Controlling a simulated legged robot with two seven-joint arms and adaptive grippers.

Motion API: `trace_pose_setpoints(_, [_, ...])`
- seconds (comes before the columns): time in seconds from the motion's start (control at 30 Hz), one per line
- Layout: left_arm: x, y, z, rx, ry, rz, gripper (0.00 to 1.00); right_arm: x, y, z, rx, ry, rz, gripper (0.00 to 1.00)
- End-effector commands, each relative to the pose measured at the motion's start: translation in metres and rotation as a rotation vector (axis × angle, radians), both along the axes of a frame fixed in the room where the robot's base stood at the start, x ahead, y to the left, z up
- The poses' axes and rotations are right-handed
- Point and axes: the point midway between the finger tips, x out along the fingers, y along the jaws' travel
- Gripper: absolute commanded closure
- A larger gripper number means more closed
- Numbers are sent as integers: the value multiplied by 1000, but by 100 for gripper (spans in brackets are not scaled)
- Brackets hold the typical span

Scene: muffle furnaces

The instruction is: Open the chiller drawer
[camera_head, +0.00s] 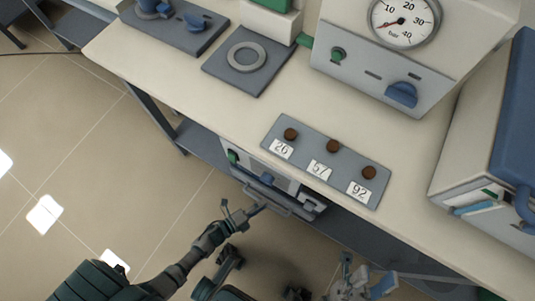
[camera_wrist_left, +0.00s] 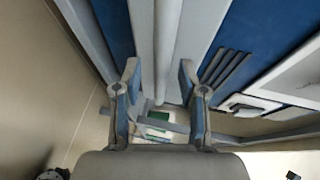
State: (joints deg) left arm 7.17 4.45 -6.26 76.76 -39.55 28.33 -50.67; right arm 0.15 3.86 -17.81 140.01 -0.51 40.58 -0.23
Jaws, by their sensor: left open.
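The chiller (camera_head: 262,166) sits under the bench in the head view, its front carrying a green knob and a blue knob. A grey bar handle (camera_head: 288,210) runs along its lower front. My left gripper (camera_head: 245,209) is at the left part of this handle. In the left wrist view, the open left gripper (camera_wrist_left: 160,78) has a long pale bar (camera_wrist_left: 166,45) between and beyond its fingertips; I cannot tell whether they touch it. My right gripper (camera_head: 365,283) is low at the bottom edge, and its jaw state is unclear.
The bench top (camera_head: 225,110) holds a grey plate (camera_head: 368,186) with several brown knobs and number labels, a ring on a dark pad (camera_head: 247,58), and a gauge unit (camera_head: 385,65). A blue-lidded box (camera_head: 500,120) stands at right. Floor at left is clear.

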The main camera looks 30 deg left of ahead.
Motion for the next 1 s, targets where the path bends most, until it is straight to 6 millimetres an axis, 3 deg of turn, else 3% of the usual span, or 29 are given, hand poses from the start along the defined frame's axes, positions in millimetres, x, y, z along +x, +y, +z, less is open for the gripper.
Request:
trace_pose_setpoints(0.2, [17, -8, -4, 1, 2, 1, 59, 5, 0, 0, 2, -16, 2, 60])
trace_pose_setpoints(0.47, [19, -9, -3, 0, 0, 1, 59, 5, 0, 1, 0, -19, 1, 60])
trace_pose_setpoints(0.5, [18, -9, -3, 0, 0, 1, 61, 5, 0, 1, 0, -19, 1, 60])
trace_pose_setpoints(0.67, [18, -9, -3, 1, 1, 1, 100, 5, 0, 1, 1, -20, 1, 60])
trace_pose_setpoints(1.0, [16, -7, -4, 2, 4, 3, 100, 4, 0, 1, 0, -19, 1, 60])
